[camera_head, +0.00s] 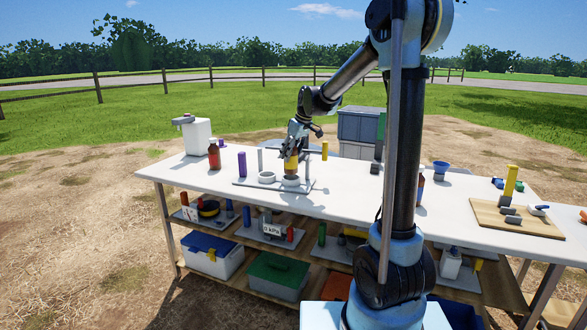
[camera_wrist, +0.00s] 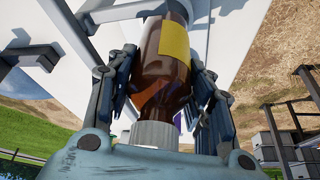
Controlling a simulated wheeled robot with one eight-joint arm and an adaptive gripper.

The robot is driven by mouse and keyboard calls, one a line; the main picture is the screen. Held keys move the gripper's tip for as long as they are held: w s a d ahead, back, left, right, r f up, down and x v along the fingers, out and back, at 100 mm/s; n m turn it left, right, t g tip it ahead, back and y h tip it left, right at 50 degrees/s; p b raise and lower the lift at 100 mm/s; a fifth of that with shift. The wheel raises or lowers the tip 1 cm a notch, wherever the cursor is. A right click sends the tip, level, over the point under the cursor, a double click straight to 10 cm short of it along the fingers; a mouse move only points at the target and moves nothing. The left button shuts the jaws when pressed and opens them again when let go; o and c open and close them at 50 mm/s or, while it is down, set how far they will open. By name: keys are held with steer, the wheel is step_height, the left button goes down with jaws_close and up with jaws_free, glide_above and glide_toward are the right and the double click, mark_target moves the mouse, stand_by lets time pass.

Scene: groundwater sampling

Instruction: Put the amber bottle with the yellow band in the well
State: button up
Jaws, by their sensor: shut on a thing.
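The amber bottle with the yellow band (camera_head: 291,165) is upright under my gripper (camera_head: 294,150), at the grey plate (camera_head: 243,184) on the white table. In the wrist view the bottle (camera_wrist: 163,75) lies between the two fingers of my gripper (camera_wrist: 164,68), its grey cap toward the palm. My gripper is shut on it. Two round white wells are on the plate: an empty-looking left well (camera_head: 267,177) and a right well (camera_head: 291,182) directly below the bottle. I cannot tell whether the bottle's base is inside the right well or just above it.
Thin posts rise from the plate near my gripper. A blue funnel (camera_head: 440,170) and a wooden board (camera_head: 515,223) are on the right. The table's front left is clear.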

mark_target(291, 162)
steer(key=shift+f, duration=2.4)
steer(key=o, duration=1.4)
steer(key=shift+c, duration=0.2)
steer(key=shift+r, duration=0.1)
